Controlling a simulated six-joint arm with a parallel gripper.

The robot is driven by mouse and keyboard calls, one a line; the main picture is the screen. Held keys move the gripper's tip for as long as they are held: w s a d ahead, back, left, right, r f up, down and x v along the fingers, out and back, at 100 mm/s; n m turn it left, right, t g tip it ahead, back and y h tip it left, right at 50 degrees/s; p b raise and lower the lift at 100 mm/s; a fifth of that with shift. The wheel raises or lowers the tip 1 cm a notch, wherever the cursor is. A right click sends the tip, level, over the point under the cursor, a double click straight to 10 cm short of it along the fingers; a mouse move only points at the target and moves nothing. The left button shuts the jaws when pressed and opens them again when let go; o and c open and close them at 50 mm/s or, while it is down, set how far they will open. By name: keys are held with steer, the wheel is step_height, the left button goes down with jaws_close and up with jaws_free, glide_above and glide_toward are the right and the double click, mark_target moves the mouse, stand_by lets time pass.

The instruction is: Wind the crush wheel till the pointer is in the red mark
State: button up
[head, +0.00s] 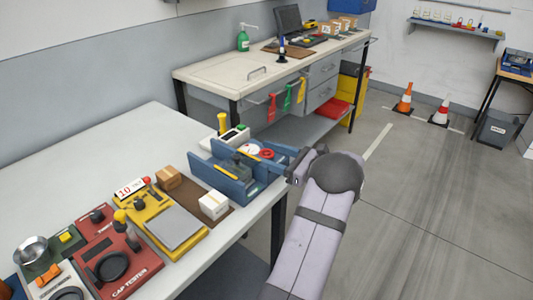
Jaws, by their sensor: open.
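A blue bench device (235,186) with upright blue walls stands near the table's right edge. A white round dial (250,149) and a small red wheel-like ring (267,154) show at its far side. I cannot tell for sure that this ring is the crush wheel. The pointer and any red mark are too small to read. My gripper (296,166) is just right of the blue device, open, with its fingers mostly hidden and foreshortened. I cannot tell whether it touches the device. No held thing shows.
A red cap tester (118,286) with a black ring, a yellow machine (150,207) with a grey plate, a white box (213,205) and a brown box (168,177) crowd the near table. Its back left (110,145) is clear. A second bench (225,75) stands behind.

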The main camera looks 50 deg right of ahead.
steer(key=c, duration=1.1)
steer(key=shift+o, duration=0.2)
steer(key=shift+r+m+h, duration=0.15)
steer(key=shift+m+h, duration=0.45)
steer(key=shift+h, duration=0.3)
steer(key=shift+m+h, duration=1)
steer(key=shift+h, duration=0.6)
steer(key=o, duration=1.1)
steer(key=shift+c, duration=0.2)
steer(key=shift+f, duration=0.25)
steer(key=shift+n+y, duration=0.5)
steer(key=shift+y, duration=0.3)
